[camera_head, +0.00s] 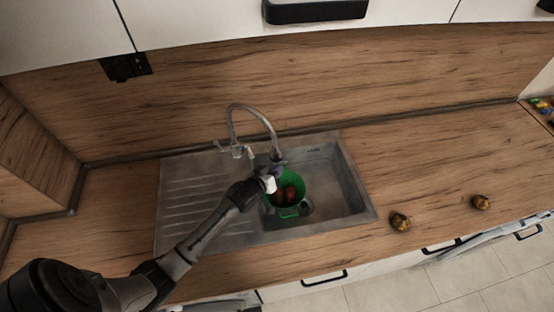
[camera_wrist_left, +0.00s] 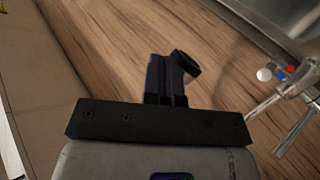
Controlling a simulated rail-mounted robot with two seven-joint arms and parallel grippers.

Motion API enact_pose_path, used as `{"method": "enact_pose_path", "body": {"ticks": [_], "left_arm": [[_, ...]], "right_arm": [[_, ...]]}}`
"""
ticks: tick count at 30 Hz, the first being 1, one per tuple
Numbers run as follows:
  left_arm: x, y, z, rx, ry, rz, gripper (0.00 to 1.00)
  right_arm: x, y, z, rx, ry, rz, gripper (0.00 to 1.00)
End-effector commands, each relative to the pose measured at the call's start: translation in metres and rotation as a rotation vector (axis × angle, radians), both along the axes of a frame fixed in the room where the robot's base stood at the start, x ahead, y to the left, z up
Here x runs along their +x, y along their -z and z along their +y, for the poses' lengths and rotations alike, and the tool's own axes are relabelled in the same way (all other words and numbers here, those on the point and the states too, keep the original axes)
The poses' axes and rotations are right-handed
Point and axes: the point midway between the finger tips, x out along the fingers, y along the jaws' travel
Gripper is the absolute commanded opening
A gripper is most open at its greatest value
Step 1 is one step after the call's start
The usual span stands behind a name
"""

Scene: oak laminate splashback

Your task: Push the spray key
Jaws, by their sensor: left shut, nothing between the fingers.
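The grey metal tap (camera_head: 236,122) curves over the sink, and its spout end comes down close to my left gripper (camera_head: 273,165). In the left wrist view my left gripper (camera_wrist_left: 170,72) has its dark fingers together with nothing between them. The tap (camera_wrist_left: 283,103) shows at the right edge there, apart from the fingers. Small round white (camera_wrist_left: 264,74), red and blue spots sit beside it. I cannot tell which of them, if any, is the spray key. My right gripper is not in view.
The steel sink (camera_head: 352,200) has a ribbed drainer on the left. A green colander (camera_head: 293,211) with brown round items sits in its bowl. Two brownish round items (camera_head: 401,222) (camera_head: 481,202) lie on the worktop to the right. The wooden splashback (camera_head: 400,80) stands behind.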

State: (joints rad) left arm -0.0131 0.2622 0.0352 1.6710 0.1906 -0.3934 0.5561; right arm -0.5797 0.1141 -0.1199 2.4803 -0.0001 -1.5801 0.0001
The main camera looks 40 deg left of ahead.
Motion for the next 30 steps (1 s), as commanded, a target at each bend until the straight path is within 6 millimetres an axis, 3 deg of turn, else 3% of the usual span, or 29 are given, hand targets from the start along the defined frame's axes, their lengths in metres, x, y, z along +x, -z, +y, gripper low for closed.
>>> {"method": "enact_pose_path", "body": {"ticks": [30], "left_arm": [[0.0065, -0.0001, 0.0064, 0.0, 0.0, 0.0, 0.0]], "right_arm": [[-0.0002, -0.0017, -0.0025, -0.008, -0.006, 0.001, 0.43]]}}
